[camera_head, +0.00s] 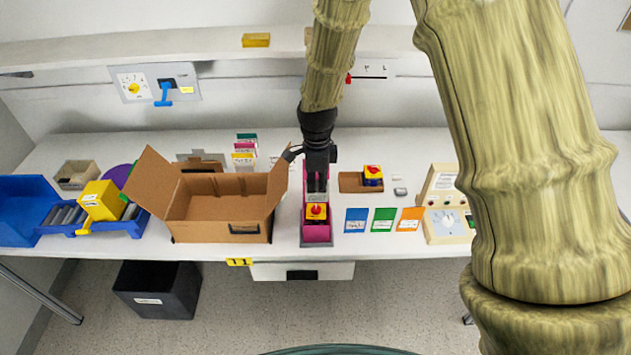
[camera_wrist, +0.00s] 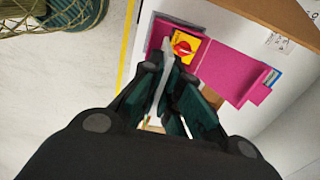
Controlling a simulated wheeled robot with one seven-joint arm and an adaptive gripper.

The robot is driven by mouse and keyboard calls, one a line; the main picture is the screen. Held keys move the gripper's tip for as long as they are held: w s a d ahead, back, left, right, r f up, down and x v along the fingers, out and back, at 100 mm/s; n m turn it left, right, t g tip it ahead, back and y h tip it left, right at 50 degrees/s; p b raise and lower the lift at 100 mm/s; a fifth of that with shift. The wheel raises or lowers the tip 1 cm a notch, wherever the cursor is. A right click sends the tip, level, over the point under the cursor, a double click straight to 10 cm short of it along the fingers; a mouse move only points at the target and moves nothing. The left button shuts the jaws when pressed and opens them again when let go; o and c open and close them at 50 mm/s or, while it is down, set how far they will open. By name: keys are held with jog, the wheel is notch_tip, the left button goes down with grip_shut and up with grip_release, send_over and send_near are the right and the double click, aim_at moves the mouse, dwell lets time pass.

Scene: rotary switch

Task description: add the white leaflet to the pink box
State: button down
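The pink box (camera_head: 317,235) stands near the table's front edge, just right of the large cardboard carton. A yellow rotary switch with a red knob (camera_head: 317,211) sits in its front part. The box (camera_wrist: 228,68) and the switch (camera_wrist: 184,46) also show in the wrist view. My gripper (camera_head: 318,183) is over the back part of the box. In the wrist view its fingers (camera_wrist: 167,92) are closed around a thin, pale sheet, the white leaflet (camera_wrist: 166,68), which stands on edge beside the switch. The leaflet's lower end is hidden by the fingers.
The open cardboard carton (camera_head: 222,209) stands close on the left with its flaps up. On the right are a small tray with another switch (camera_head: 372,175), blue, green and orange cards (camera_head: 383,220), and a cream device (camera_head: 448,222). A black bin (camera_head: 157,290) is on the floor.

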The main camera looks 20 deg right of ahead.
aim_at(316, 201)
jog(key=shift+w+d+f, duration=0.1)
jog(key=shift+f, duration=0.15)
jog(key=shift+f+b, duration=0.35)
jog(key=shift+f, duration=0.5)
jog(key=shift+f+b, duration=1)
jog(key=shift+f, duration=1.45)
jog(key=c, duration=1.6)
grip_release()
jog(key=shift+o, duration=0.2)
jog(key=shift+r, duration=0.1)
